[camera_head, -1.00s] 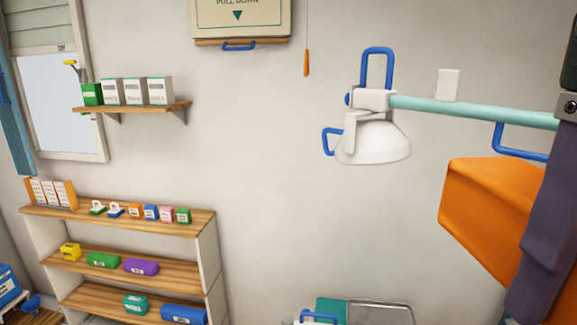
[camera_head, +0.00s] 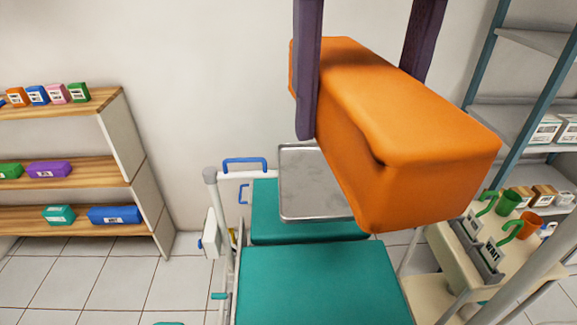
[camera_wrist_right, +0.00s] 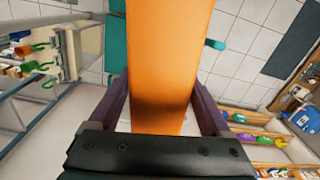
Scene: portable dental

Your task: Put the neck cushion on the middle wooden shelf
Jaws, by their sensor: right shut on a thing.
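The orange neck cushion (camera_head: 420,120) is a large rounded block in the upper right middle of the head view. My right gripper (camera_head: 360,105) is shut on it, one dark finger on each side, and holds it in the air above the teal chair. The cushion (camera_wrist_right: 160,60) also fills the middle of the right wrist view between the fingers (camera_wrist_right: 160,95). The middle wooden shelf (camera_head: 90,174) is at the left of the head view, well away from the cushion. It carries a green and a purple box; its left end is cut off. My left gripper is out of view.
A teal chair (camera_head: 315,285) with a metal tray (camera_head: 305,203) is below the cushion. A cart (camera_head: 455,260) with mugs and a metal rack (camera_head: 510,80) are at the right. Wooden boards above and below the middle shelf hold small boxes. Floor between shelf and chair is clear.

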